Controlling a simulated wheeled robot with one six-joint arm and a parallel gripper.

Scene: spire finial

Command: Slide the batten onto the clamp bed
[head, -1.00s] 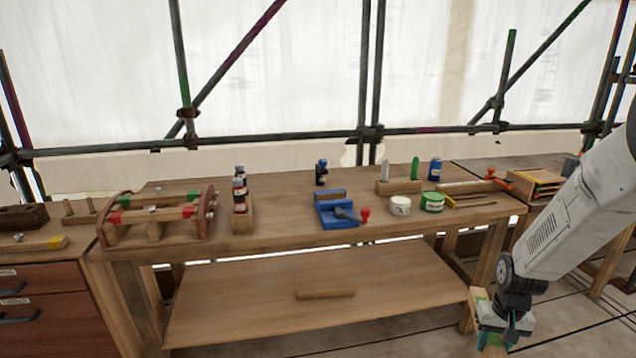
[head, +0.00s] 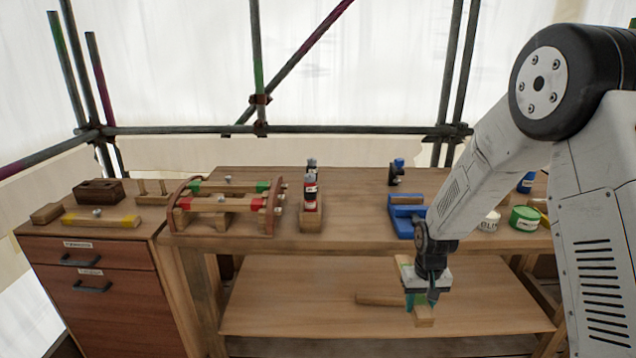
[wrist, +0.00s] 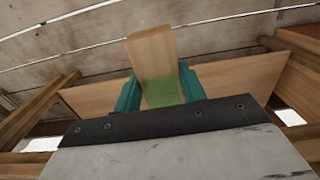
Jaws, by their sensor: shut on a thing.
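A wooden batten (head: 424,316) with a green band is held in my gripper (head: 420,298), in front of the bench and below its top. In the wrist view the batten (wrist: 152,50) sticks out between the teal fingers (wrist: 158,92), its green part at the jaws. A wooden frame with curved end cheeks, which looks like the clamp bed (head: 225,205), stands on the bench's left end. It carries crossbars with green and red ends. My gripper is to the right of it and lower, well apart from it.
The bench top (head: 350,235) holds a bottle rack (head: 311,215), a blue tool (head: 400,222) and a green tub (head: 524,218). A loose wooden piece (head: 378,298) lies on the lower shelf (head: 290,300). A drawer cabinet (head: 110,300) on the left carries a yellow-ended bar (head: 100,220).

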